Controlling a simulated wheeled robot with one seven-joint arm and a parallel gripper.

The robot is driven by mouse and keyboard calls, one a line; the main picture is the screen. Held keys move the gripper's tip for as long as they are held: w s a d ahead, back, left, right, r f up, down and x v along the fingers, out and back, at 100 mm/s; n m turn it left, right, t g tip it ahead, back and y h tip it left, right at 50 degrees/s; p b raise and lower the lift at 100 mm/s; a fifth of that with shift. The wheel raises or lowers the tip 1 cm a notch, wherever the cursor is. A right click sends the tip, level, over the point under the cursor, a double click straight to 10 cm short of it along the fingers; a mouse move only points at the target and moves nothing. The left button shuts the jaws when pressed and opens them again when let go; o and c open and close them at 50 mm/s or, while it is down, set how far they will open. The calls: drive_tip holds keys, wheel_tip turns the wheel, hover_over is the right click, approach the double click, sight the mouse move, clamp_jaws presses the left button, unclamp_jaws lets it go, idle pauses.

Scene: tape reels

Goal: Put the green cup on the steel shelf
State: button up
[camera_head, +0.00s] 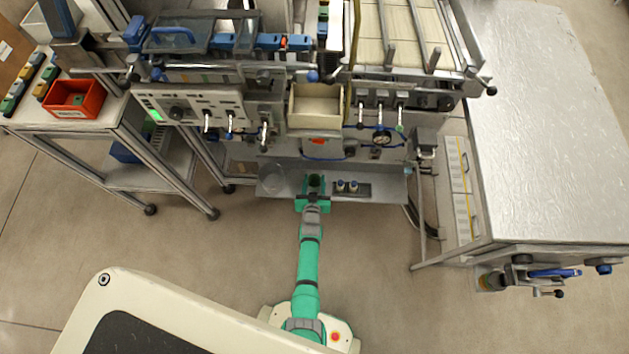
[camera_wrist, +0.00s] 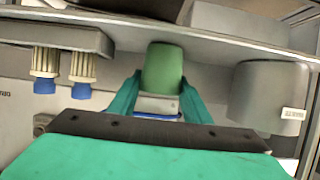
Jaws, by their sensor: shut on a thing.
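My gripper (camera_head: 313,196) reaches in from the front and is shut on the cup. In the wrist view, the green cup (camera_wrist: 163,68) sits between the two green fingers of my gripper (camera_wrist: 158,98). Its far end meets the band of the steel shelf (camera_wrist: 215,48) in the picture. I cannot tell whether it rests on the shelf or hangs just above it.
The round container (camera_head: 272,179) stands left of the cup. The two blue-capped bottles (camera_head: 347,186) stand in a dark holder close on the right. The shelf's right end is bare. A machine panel with levers and a gauge (camera_head: 382,138) overhangs the shelf's back.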

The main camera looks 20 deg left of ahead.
drive_tip(key=shift+f, duration=0.1)
drive_tip(key=o, duration=1.1)
drive_tip(key=shift+c, duration=0.2)
